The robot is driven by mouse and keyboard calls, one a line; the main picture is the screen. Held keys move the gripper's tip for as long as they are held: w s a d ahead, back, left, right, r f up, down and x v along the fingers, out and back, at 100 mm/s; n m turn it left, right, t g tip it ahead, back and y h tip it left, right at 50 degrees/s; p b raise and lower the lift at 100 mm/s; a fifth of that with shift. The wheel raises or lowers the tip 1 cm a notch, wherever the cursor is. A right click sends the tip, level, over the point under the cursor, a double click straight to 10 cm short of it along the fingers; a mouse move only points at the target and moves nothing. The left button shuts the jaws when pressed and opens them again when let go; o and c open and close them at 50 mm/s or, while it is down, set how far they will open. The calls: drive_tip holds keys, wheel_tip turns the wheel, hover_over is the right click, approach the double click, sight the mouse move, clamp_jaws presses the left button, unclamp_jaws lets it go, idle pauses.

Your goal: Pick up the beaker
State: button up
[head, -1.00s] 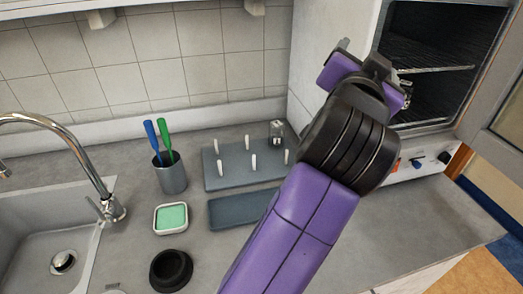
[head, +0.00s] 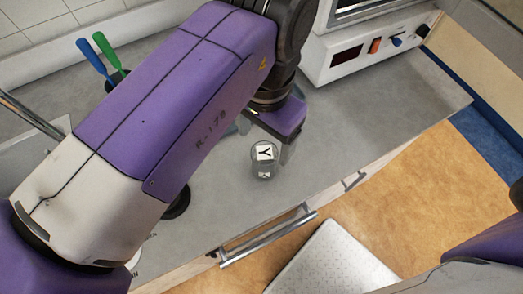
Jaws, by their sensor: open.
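A small clear round vessel, which looks like the beaker (head: 264,172), stands on the grey worktop near its front edge. A white face with a black Y shows in or through it, with part of a second mark below. My gripper (head: 270,134) is above and just behind it in the picture, pointing down and open. Its jaws are partly hidden by the purple gripper body, and nothing shows held between them. I cannot tell how high the fingertips are above the vessel.
A white oven-like device (head: 368,48) with a display and knobs stands at the back right. Blue and green handled tools (head: 104,48) stand at left behind my arm. A black ring (head: 178,205) is partly hidden by my arm. The worktop right of the vessel is clear.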

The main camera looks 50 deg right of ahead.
sight(265, 152)
drive_tip(key=f, duration=0.7)
drive_tip(key=shift+w+d+f, duration=0.15)
drive_tip(key=shift+d+f, duration=0.1)
drive_tip(key=shift+c, duration=0.5)
drive_tip(key=c, duration=1.5)
drive_tip(key=shift+r, duration=0.1)
drive_tip(key=shift+c, duration=0.2)
drive_tip(key=shift+p, duration=0.35)
